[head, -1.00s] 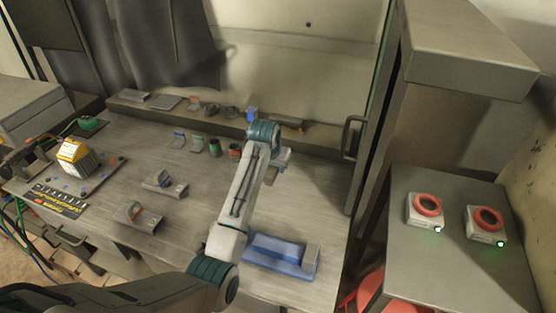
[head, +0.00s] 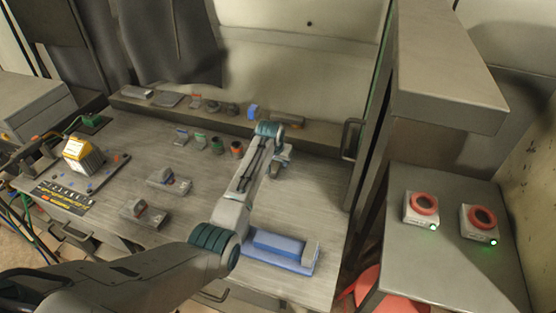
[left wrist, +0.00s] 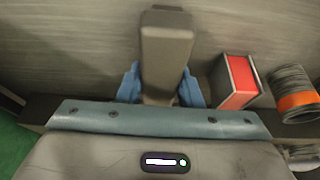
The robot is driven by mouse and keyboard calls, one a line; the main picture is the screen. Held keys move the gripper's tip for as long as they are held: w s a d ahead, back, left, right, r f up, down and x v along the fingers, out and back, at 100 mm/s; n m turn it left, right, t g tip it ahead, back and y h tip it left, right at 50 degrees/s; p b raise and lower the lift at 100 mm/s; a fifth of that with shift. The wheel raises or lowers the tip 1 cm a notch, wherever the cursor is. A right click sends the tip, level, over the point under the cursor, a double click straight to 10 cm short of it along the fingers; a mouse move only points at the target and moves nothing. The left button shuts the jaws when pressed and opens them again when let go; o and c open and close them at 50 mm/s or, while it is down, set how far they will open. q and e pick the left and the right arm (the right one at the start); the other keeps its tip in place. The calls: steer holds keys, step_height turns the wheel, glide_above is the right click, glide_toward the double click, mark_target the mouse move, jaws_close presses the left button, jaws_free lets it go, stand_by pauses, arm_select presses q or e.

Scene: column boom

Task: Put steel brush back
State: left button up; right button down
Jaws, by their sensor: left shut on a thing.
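In the left wrist view my left gripper (left wrist: 161,88) has its blue fingers shut on either side of a grey-brown block, which I take for the steel brush (left wrist: 167,50). Its darker end points to the top of that view. No bristles show. The arm and wrist hide most of the gripper and brush there. Whether the brush touches the ledge I cannot tell. My right gripper is not in view.
A red-faced box (left wrist: 240,82) and an orange-banded coil (left wrist: 293,95) are right of the brush in the wrist view. A blue tray (head: 275,262) lies near the bench front. A cabinet handle (head: 350,138) stands to the right. Several small items line the ledge.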

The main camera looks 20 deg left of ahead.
arm_select(q)
steer(key=shift+f, duration=0.1)
steer(key=o, duration=1.1)
steer(key=shift+c, duration=0.2)
steer(key=shift+s+r, duration=0.1)
steer(key=shift+r, duration=0.35)
steer(key=b+v, duration=0.2)
steer(key=v, duration=0.8)
steer(key=shift+r, duration=0.15)
steer(key=shift+s+r, duration=0.25)
steer(key=shift+r, duration=0.25)
